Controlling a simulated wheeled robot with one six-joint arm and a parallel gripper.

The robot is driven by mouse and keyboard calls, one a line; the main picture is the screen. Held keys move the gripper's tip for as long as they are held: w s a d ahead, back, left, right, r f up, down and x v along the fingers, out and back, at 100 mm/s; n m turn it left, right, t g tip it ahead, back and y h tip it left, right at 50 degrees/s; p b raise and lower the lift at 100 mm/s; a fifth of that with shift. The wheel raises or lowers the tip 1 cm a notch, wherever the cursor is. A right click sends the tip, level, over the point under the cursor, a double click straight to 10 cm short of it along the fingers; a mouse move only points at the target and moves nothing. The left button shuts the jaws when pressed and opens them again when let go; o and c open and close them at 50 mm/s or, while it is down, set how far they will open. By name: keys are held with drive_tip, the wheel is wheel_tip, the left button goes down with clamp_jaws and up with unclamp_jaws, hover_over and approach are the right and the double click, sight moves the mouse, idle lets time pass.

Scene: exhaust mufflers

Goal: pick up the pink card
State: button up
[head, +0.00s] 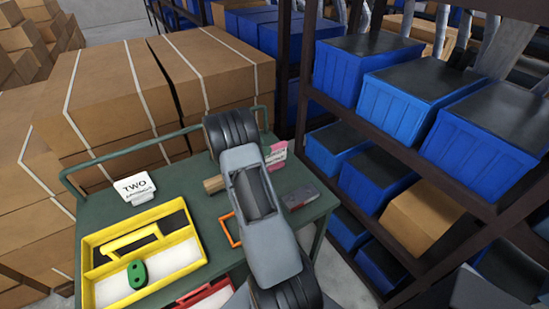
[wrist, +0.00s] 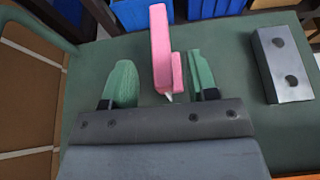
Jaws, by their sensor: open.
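The pink card (head: 277,154) stands upright near the far right end of the green cart top (head: 215,252), partly hidden behind my arm in the head view. In the wrist view the pink card (wrist: 161,48) is seen nearly edge-on, with a small pink foot on its right. My gripper (wrist: 158,82) has its two green fingers apart, one on each side of the card. The card shows between the fingers; the right finger is close to its foot. I cannot tell whether either finger touches it. The fingers are hidden in the head view.
A yellow tray (head: 88,268) with a green piece (head: 137,274), a white "TWO" card (head: 136,187) and an orange frame (head: 230,230) are on the cart. Shelves with blue bins (head: 408,95) stand right.

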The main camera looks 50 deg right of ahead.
sight(273, 146)
drive_tip(key=shift+p+x, duration=0.6)
drive_tip(key=shift+x, duration=1.7)
drive_tip(key=shift+c, duration=0.3)
drive_tip(key=shift+a, duration=0.1)
clamp_jaws()
